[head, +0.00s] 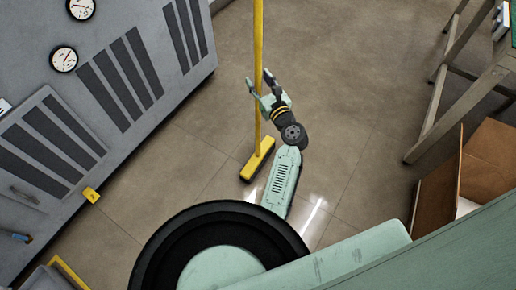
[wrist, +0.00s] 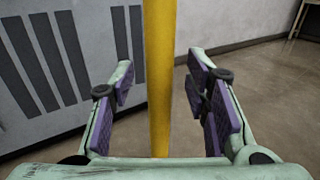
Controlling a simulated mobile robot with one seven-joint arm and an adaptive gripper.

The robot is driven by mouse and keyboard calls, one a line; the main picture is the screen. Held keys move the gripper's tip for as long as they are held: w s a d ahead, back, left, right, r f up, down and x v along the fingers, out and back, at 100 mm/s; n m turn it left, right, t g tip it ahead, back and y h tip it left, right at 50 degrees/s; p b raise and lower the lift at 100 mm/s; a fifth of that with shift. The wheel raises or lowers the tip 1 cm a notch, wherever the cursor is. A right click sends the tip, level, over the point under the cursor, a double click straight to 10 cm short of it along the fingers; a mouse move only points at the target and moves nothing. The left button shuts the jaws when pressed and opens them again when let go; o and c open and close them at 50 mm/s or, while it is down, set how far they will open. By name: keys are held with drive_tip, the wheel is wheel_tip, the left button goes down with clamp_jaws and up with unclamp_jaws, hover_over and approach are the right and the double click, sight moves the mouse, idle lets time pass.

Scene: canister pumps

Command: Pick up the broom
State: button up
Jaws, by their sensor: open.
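The broom has a long yellow handle (head: 258,50) that stands roughly upright, with a yellow and dark head (head: 258,160) on the floor. My gripper (head: 259,86) is open at the handle, part way up. In the wrist view the yellow handle (wrist: 160,80) runs vertically between the two spread fingers of my gripper (wrist: 165,95). Purple pads line the fingers. A gap shows on each side of the handle, so neither finger appears to touch it. The top of the handle is out of view.
A grey machine cabinet (head: 135,45) with vents and gauges stands on the left. A wooden table (head: 460,75) and an open cardboard box (head: 487,160) are on the right. The tiled floor (head: 350,80) between them is clear.

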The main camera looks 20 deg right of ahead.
drive_tip(key=shift+w, duration=0.55)
clamp_jaws()
drive_tip(key=shift+r, duration=0.15)
idle(0.4)
